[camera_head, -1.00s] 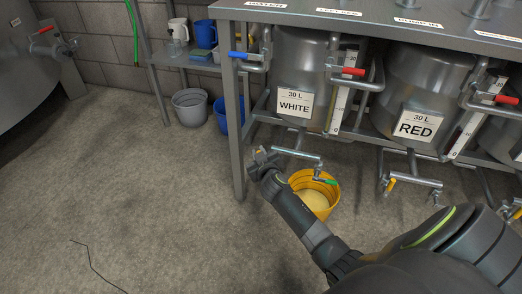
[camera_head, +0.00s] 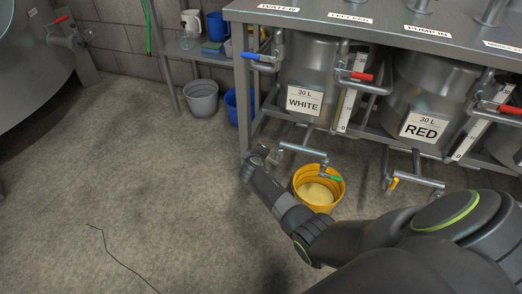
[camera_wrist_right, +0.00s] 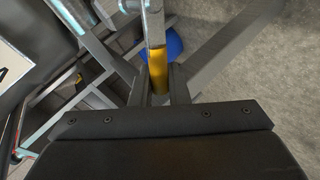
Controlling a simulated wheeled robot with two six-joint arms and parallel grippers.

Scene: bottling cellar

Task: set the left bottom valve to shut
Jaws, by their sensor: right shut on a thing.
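The left bottom valve hangs on the pipe (camera_head: 302,149) under the tank marked WHITE (camera_head: 312,70). In the right wrist view its yellow lever (camera_wrist_right: 158,72) runs between the two fingers of my right gripper (camera_wrist_right: 159,88), in line with a grey metal pipe. The gripper is shut on this lever. In the head view my right gripper (camera_head: 257,158) is at the left end of the pipe, and its own body hides the lever there. My left gripper is in neither view.
A RED tank (camera_head: 425,85) with another yellow lever (camera_head: 394,183) is to the right. A grey bucket (camera_head: 201,98) and blue bucket (camera_head: 232,105) stand behind.

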